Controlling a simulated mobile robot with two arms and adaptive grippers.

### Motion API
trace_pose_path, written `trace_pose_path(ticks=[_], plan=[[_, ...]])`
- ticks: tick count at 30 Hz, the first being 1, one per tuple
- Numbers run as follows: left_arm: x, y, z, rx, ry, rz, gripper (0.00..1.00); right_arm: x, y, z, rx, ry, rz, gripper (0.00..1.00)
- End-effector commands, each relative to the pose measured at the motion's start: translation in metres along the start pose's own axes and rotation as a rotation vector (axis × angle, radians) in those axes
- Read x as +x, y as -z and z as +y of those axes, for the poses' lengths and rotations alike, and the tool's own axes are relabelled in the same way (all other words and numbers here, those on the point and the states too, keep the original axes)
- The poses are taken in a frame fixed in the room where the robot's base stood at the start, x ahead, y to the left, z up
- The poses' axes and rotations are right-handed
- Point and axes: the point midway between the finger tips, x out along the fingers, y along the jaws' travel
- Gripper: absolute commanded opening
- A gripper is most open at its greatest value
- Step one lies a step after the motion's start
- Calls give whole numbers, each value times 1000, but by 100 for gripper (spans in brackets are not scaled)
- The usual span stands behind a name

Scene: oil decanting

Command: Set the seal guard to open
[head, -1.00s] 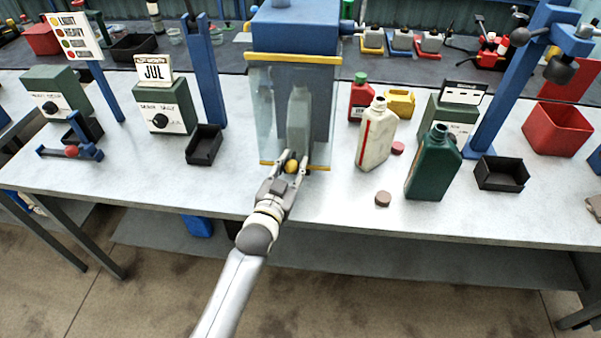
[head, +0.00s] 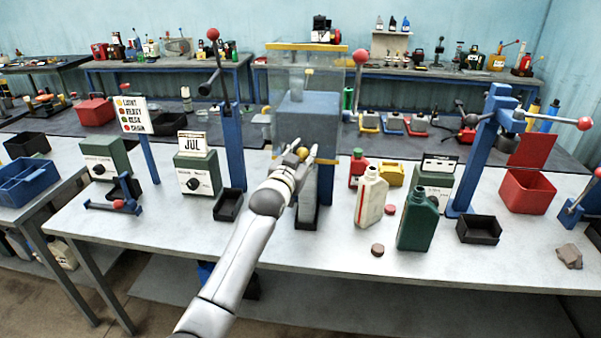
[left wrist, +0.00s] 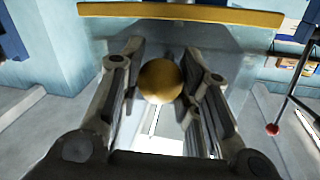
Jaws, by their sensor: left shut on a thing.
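The seal guard (head: 322,72) is a clear pane with yellow top and bottom edges. It stands raised in front of the blue sealing machine, its bottom edge above the bench. Its round yellow knob (head: 303,150) sits low on the front, and shows large in the left wrist view (left wrist: 160,81). My left gripper (head: 301,157) is shut on this knob, with a finger on each side (left wrist: 163,90). A grey bottle (head: 308,188) stands below the guard, partly hidden by my gripper. My right gripper is out of view.
A cream bottle (head: 370,200) and a green bottle (head: 416,222) stand to the right, with a brown cap (head: 377,250) in front. A green JUL box (head: 197,174) and a black tray (head: 228,205) stand to the left. The bench front is mostly clear.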

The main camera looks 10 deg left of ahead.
Motion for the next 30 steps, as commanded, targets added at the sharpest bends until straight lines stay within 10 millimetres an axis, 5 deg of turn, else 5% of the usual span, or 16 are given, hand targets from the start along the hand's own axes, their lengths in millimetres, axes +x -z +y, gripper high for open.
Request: trace_pose_path(ticks=[4,17,18,21,23,30], plan=[[3,20,-4,-1,2,15,0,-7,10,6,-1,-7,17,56],[4,23,-6,0,3,16,0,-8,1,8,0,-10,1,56],[4,23,-6,0,3,16,34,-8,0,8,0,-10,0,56],[4,22,-6,0,3,14,46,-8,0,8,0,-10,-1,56],[4,21,-5,0,3,11,54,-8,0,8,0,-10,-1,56],[4,18,-5,1,2,6,54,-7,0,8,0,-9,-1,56]])
